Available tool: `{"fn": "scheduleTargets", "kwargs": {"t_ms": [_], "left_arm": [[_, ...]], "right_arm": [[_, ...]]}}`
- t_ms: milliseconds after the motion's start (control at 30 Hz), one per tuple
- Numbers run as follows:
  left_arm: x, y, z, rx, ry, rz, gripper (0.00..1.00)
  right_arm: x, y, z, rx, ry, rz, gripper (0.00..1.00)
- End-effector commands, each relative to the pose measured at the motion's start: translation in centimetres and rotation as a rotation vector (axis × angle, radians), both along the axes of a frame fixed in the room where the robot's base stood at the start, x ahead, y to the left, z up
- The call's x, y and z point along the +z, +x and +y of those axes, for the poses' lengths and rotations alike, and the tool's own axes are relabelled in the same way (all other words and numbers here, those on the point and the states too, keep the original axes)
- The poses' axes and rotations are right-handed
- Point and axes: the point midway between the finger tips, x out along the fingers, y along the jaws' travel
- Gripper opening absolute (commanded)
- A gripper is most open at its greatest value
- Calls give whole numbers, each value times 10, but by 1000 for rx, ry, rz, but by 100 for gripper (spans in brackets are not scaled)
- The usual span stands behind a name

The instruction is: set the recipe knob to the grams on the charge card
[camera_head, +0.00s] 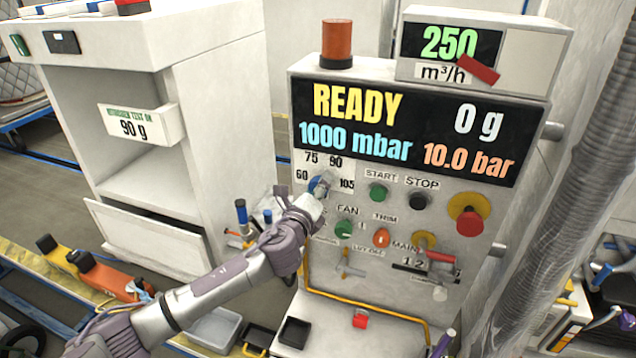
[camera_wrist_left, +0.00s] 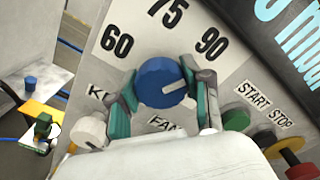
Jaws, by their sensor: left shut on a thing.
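The charge card (camera_head: 132,124) on the white cabinet at the left reads 90 g. The blue recipe knob (camera_head: 315,184) is on the panel, ringed by the labels 60, 75, 90 and 105. My left gripper (camera_head: 319,192) is shut on the knob and hides part of it. In the left wrist view its two fingers (camera_wrist_left: 159,84) clasp the blue knob (camera_wrist_left: 152,78) from both sides. The knob's white mark points right, below the 90 label (camera_wrist_left: 211,42) and toward a finger. The 105 label does not show there. My right gripper is not in view.
The display (camera_head: 400,128) reads READY, 0 g, 1000 mbar and 10.0 bar. Right of the knob are the green START button (camera_head: 378,193), the black STOP button (camera_head: 418,202) and a red emergency stop (camera_head: 469,221). The FAN knob (camera_head: 344,229) is below.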

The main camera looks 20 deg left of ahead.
Motion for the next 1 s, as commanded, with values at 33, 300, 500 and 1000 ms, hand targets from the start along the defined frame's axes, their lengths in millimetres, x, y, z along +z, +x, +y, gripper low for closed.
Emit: {"fn": "scheduleTargets", "kwargs": {"t_ms": [33, 300, 500, 1000], "left_arm": [[-1, 0, 0, 0, 14, 2, 14], [-2, 0, 0, 0, 46, 1, 14], [-2, 0, 0, 0, 46, 1, 14], [-1, 0, 0, 0, 44, 0, 74]], "right_arm": [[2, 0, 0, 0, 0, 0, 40], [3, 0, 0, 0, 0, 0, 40], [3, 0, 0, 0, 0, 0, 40], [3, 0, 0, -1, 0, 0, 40]]}}
